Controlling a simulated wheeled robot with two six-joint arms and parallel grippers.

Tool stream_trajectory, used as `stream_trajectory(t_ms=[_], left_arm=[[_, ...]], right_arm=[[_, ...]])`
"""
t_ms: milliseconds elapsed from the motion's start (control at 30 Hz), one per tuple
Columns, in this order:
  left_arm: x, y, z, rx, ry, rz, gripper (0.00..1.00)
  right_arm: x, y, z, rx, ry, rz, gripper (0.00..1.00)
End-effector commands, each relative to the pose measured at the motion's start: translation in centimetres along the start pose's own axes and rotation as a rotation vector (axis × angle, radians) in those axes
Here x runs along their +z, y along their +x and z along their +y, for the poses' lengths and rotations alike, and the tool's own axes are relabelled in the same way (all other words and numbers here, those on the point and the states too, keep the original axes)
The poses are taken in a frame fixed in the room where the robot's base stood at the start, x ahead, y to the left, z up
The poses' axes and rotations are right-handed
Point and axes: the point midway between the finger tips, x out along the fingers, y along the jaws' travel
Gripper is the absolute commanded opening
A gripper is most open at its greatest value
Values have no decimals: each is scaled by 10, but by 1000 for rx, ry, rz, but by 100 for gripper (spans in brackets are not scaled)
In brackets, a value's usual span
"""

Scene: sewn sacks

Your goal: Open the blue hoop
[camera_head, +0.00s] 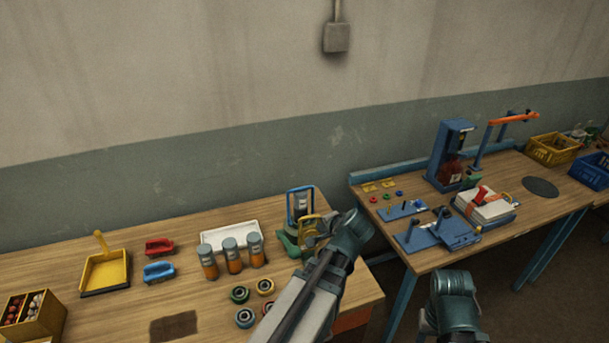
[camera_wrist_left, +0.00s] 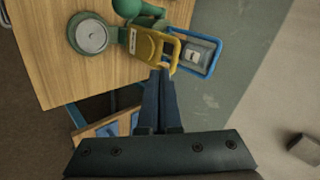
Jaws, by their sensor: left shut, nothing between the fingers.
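The blue hoop (camera_head: 289,205) stands up at the back of a green fixture (camera_head: 288,243) on the left table, around a grey part with a white label. In the left wrist view the blue hoop (camera_wrist_left: 213,61) lies right of a yellow hoop (camera_wrist_left: 176,45). The yellow hoop is in front of it in the head view. My left gripper (camera_wrist_left: 161,70) is shut and empty. Its tips overlap the yellow hoop's end nearest the blue hoop; I cannot tell whether they touch. In the head view my left wrist hides part of the fixture. My right gripper is out of sight.
Three orange-and-grey jars (camera_head: 232,257) stand before a white tray (camera_head: 225,236), left of the fixture. Several ringed pieces (camera_head: 265,286) lie in front. A second table (camera_head: 419,259) with blue fixtures stands right, across a gap. The wall is behind.

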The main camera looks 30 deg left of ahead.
Motion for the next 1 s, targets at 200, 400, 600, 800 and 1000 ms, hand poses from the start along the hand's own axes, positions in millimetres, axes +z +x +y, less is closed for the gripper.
stream_trajectory(t_ms=[200,400,600,800,1000], left_arm=[[-20,-5,-57,-230,205,57,0],[-25,-7,-67,-278,254,66,0],[-26,8,-68,-276,251,64,0],[-30,47,-77,-276,249,62,0],[-34,86,-88,-275,249,63,0]], right_arm=[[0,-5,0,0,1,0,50],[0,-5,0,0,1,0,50],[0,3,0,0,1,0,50],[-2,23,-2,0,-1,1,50],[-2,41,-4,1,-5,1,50]])
